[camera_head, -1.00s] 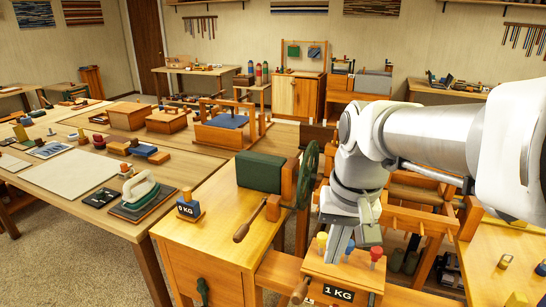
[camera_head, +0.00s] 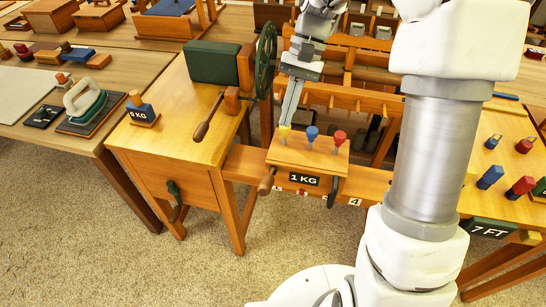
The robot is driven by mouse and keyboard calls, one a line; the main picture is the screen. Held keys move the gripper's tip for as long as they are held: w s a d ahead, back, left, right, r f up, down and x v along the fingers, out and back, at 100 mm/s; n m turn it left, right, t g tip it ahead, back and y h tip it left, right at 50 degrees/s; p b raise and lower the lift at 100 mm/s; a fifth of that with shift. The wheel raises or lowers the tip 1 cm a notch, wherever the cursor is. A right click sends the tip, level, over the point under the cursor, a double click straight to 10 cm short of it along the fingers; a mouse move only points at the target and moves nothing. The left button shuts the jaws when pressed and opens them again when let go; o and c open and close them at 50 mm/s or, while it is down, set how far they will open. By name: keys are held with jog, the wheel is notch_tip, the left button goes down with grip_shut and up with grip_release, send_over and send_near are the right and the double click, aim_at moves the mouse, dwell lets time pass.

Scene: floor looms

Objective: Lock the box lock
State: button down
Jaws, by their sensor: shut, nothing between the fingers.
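A wooden box (camera_head: 318,162) with a "1 KG" label (camera_head: 304,179) stands in the middle of the head view. Three knobbed pegs rise from its top: yellow (camera_head: 284,133), blue (camera_head: 311,134) and red (camera_head: 339,138). My gripper (camera_head: 287,121) points down at the box's left end, its fingers shut and empty. Its tips overlap the yellow peg's top; I cannot tell whether they touch. A dark handle (camera_head: 334,191) hangs at the box's front right. A wooden knob (camera_head: 267,181) sticks out at its front left. No part is clearly marked as the lock.
A cabinet (camera_head: 180,150) with a crank (camera_head: 205,122), a green block (camera_head: 214,62) and a "0 KG" weight (camera_head: 142,110) stands left. A green wheel (camera_head: 266,60) is close beside my gripper. A loom frame lies behind; a pegged table (camera_head: 490,150) stands right.

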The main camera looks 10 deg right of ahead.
aim_at(268, 180)
jog(key=shift+f, duration=0.1)
dwell(0.3)
jog(key=b+x, duration=0.1)
jog(key=x, duration=1.2)
jog(key=shift+s+a+f, duration=0.1)
jog(key=shift+a+f, duration=0.05)
jog(key=shift+f, duration=0.25)
